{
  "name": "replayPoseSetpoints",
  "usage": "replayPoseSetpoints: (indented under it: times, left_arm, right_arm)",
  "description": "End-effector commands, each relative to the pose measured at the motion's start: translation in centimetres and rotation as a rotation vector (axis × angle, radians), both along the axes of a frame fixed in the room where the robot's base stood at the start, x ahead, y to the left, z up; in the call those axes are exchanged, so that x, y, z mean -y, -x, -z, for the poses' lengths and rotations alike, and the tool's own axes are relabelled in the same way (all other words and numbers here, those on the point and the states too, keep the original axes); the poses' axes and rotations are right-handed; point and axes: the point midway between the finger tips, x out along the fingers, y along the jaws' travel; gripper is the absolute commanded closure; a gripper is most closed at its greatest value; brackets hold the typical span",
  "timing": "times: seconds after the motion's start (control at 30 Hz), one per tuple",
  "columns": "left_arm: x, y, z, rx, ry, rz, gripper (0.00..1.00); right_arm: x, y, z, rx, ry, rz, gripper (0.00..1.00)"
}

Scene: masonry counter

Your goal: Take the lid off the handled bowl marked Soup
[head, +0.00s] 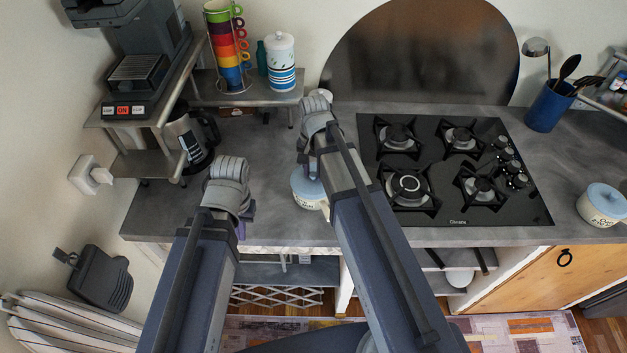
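A cream handled bowl (309,201) with a pale blue lid (303,182) stands on the grey counter, left of the hob. My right arm covers part of it, and its marking is too small to read surely. A similar bowl (602,210) with a blue lid (606,196) stands at the far right of the counter, its lettering also unclear. My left gripper (244,216) is over the counter, left of the middle bowl. My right gripper (303,148) is above and behind that bowl.
A black gas hob (455,170) lies right of my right arm. A metal shelf (245,97) holds stacked cups (228,45) and a white-blue canister (281,65). A coffee machine (130,60) stands at left. A blue utensil pot (550,106) stands at back right.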

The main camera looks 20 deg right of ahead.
Motion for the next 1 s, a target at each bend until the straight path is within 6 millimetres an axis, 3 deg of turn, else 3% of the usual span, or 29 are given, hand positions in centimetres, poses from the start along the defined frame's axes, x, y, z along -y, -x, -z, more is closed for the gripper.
replayPoseSetpoints:
  times: [0.03,0.33,0.77,1.0]
  left_arm:
    - [0.0,0.0,0.0,0.000,0.000,0.000,1.00]
    - [0.0,0.0,0.0,0.000,0.000,0.000,1.00]
    - [0.0,0.0,-0.1,0.000,0.000,0.000,1.00]
    - [0.0,0.0,-1.3,0.000,0.000,0.000,1.00]
  right_arm:
    - [0.0,0.0,0.0,0.000,0.000,0.000,0.68]
    - [0.0,0.0,0.0,0.000,0.000,0.000,1.00]
    - [0.0,0.0,-0.1,0.000,0.000,0.000,1.00]
    - [0.0,0.0,-1.4,0.000,0.000,0.000,1.00]
